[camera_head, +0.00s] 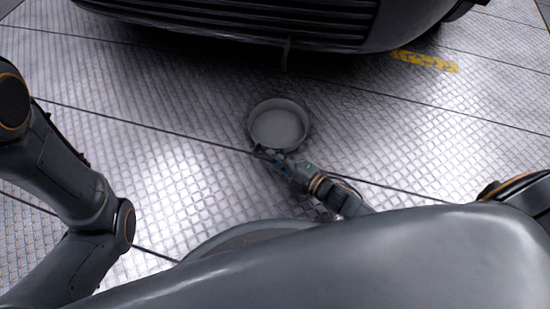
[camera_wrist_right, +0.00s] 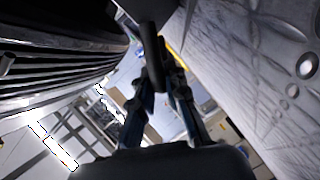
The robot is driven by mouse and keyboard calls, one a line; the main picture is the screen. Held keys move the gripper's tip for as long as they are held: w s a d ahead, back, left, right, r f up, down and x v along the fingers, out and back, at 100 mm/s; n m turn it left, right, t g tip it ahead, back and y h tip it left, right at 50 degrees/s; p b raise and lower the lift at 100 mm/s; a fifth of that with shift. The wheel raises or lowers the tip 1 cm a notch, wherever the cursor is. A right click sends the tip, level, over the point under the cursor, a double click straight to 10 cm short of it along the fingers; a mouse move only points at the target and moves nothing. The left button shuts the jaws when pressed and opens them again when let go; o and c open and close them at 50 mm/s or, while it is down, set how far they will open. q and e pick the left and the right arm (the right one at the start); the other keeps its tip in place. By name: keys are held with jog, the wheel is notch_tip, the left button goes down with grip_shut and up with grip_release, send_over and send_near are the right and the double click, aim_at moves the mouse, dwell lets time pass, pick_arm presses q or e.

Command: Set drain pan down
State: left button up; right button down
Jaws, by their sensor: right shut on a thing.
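The drain pan (camera_head: 278,125) is a round, shallow grey pan with a raised rim, looking empty, in the middle of the head view in front of the car. My right gripper (camera_head: 267,152) is at its near rim, shut on it. In the right wrist view the fingers (camera_wrist_right: 158,90) close on a dark, narrow piece (camera_wrist_right: 153,55), seemingly the pan's edge. The pan looks about level; whether its bottom touches the floor I cannot tell. Only links of my left arm show at the left; its gripper is out of view.
The metal tread floor (camera_head: 180,110) around the pan is clear. A yellow marking (camera_head: 425,61) lies at the right.

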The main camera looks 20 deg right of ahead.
jog(key=c, duration=1.4)
grip_release()
jog(key=shift+o, duration=0.2)
jog(key=shift+s+r, duration=0.1)
jog(key=shift+r, duration=0.05)
jog(key=p+v, duration=0.5)
jog(key=v, duration=0.4)
jog(key=shift+s+r, duration=0.15)
jog(key=shift+s+d, duration=0.4)
jog(key=shift+s, duration=0.1)
jog(key=shift+s+d+r+p, duration=0.1)
jog(key=shift+s+d+p, duration=0.25)
jog(key=shift+s, duration=0.2)
